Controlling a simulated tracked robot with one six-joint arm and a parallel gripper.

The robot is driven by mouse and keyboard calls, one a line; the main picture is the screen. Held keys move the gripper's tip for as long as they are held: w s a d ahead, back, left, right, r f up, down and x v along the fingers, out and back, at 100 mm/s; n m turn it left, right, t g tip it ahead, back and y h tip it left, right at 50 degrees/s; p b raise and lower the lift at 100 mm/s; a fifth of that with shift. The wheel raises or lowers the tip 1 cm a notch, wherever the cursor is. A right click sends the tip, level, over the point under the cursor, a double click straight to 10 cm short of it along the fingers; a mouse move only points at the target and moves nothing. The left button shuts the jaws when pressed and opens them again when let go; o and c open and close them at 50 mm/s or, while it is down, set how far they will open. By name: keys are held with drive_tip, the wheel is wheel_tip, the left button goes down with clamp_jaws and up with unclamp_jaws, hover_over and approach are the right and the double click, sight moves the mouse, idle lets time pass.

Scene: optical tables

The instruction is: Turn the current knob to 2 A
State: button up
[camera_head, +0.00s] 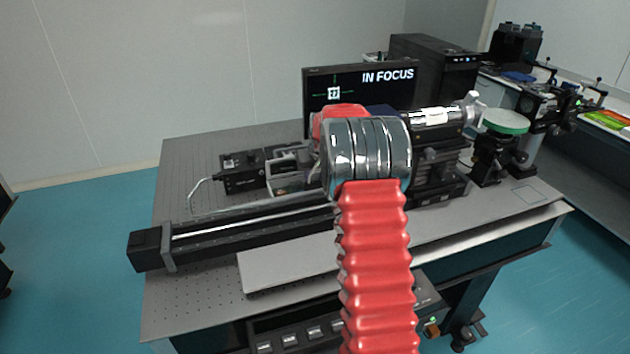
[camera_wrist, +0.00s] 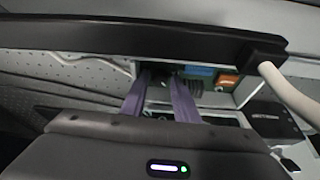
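No scale or reading is legible. In the head view my red arm covers the middle, and my gripper is hidden; an orange switch (camera_head: 432,329) shows low at the right of the arm.
A dark bar (camera_wrist: 120,40) and a pale cable (camera_wrist: 290,93) cross the wrist view close to the instrument. In the head view, the perforated optical table (camera_head: 200,300) bears a long rail (camera_head: 250,237) and a monitor (camera_head: 350,90) reading "IN FOCUS". Blue floor is free at left.

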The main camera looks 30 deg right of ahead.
drive_tip(key=shift+c, duration=0.3)
clamp_jaws()
drive_tip(key=shift+m, duration=0.3)
drive_tip(key=shift+w+a+m+g+h, duration=0.1)
drive_tip(key=shift+m+g+h, duration=0.2)
drive_tip(key=shift+m, duration=0.5)
drive_tip(key=shift+a+m+g+h, duration=0.1)
drive_tip(key=shift+m+h, duration=0.3)
drive_tip(key=shift+m, duration=0.4)
drive_tip(key=shift+m+g+h, duration=0.5)
drive_tip(key=shift+m+g, duration=0.2)
drive_tip(key=shift+m, duration=1.7)
drive_tip(key=shift+w, duration=0.1)
